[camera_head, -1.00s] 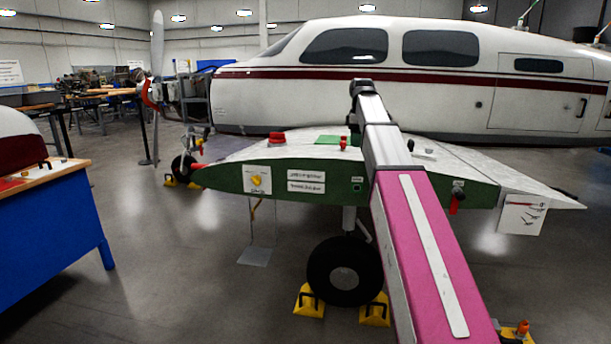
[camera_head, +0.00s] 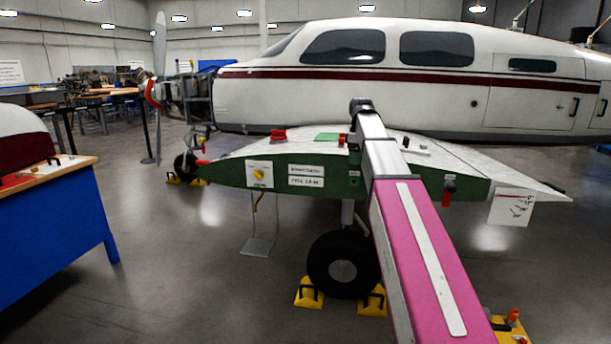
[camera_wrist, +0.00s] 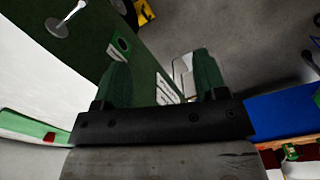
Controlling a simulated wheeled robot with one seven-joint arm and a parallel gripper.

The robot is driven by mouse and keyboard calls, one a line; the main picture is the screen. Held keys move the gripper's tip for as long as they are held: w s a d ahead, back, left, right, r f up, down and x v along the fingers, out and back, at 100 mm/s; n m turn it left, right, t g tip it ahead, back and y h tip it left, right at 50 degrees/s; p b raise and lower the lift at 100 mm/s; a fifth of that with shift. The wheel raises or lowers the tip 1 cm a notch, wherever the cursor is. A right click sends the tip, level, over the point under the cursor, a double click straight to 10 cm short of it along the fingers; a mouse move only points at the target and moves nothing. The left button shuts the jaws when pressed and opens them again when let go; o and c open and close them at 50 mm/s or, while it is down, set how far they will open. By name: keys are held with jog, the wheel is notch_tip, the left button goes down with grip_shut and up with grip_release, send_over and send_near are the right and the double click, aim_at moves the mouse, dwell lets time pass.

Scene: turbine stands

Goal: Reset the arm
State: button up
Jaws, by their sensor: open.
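My arm (camera_head: 425,255), with a pink link and grey links beyond it, reaches forward over the wing in the head view. My gripper shows in the wrist view (camera_wrist: 160,75), its two green fingers apart with nothing held between them. In the head view the gripper cannot be made out beyond the arm's far end. The white wing (camera_head: 260,150) has a green end face (camera_head: 230,174) with labels, a yellow knob (camera_head: 258,174) and a red-handled part (camera_head: 449,190). The green face also shows close to the fingers in the wrist view (camera_wrist: 150,45).
The white aircraft body (camera_head: 400,95) stands behind the wing. A wheel (camera_head: 343,268) with yellow chocks (camera_head: 309,293) is under it. A blue bench (camera_head: 60,225) with a wooden top stands at left.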

jog(key=s+f+m, duration=0.3)
jog(key=s+f, duration=0.1)
jog(key=f, duration=0.8)
jog(key=s+f+m, duration=0.2)
jog(key=s+f, duration=0.3)
jog(key=f, duration=0.7)
jog(key=s+f+m, duration=0.6)
jog(key=s+f, duration=1)
jog(key=f, duration=0.2)
jog(key=shift+s+f+m, duration=0.25)
jog(key=shift+f+m, duration=0.05)
jog(key=shift+m, duration=0.1)
jog(key=shift+c, duration=0.3)
